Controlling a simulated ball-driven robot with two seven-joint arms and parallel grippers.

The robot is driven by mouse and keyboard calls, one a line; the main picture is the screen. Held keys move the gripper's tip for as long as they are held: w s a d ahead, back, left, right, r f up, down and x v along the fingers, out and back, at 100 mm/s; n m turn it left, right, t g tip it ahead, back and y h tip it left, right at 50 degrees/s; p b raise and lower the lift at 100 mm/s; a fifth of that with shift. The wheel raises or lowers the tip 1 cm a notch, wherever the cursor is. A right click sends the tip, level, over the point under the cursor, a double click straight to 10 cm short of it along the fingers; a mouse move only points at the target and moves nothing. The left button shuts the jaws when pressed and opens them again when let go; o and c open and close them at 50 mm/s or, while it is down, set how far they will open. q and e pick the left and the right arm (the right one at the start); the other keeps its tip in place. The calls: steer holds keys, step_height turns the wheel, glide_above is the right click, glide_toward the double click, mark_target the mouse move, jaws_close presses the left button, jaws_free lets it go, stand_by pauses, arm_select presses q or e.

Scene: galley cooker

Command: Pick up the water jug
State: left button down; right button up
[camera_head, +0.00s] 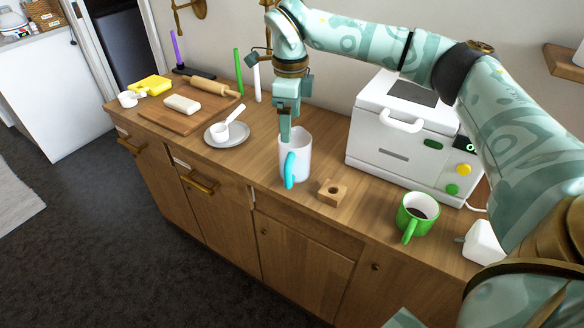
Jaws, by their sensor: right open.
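The water jug (301,163) is a white vessel with a cyan handle, standing upright on the wooden counter near its front edge. Its handle faces the front left. My right gripper (285,132) points down at the jug's back left rim, and the jug's body hides part of the view around the fingertips. The gripper is open. I cannot tell whether a finger is inside the jug or behind it. My left gripper is not in view.
A white cooker (402,137) stands behind right of the jug. A wooden block with a hole (332,192) and a green mug (416,214) with dark contents are to the right. A grey plate (227,141) with a white scoop, and a cutting board (184,112), are left.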

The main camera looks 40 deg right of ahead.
mark_target(289, 159)
step_height(289, 159, down, 9)
steer(key=b, duration=0.2)
steer(key=shift+w+f+b, duration=0.1)
steer(key=shift+f+b, duration=0.1)
steer(key=shift+b, duration=0.1)
steer(key=f+b, duration=0.2)
steer(key=f, duration=0.3)
steer(key=shift+w+f, duration=0.1)
steer(key=shift+w, duration=0.1)
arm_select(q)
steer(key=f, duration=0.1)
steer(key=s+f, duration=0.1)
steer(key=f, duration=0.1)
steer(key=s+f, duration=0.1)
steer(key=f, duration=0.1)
arm_select(e)
steer(key=c, duration=1.3)
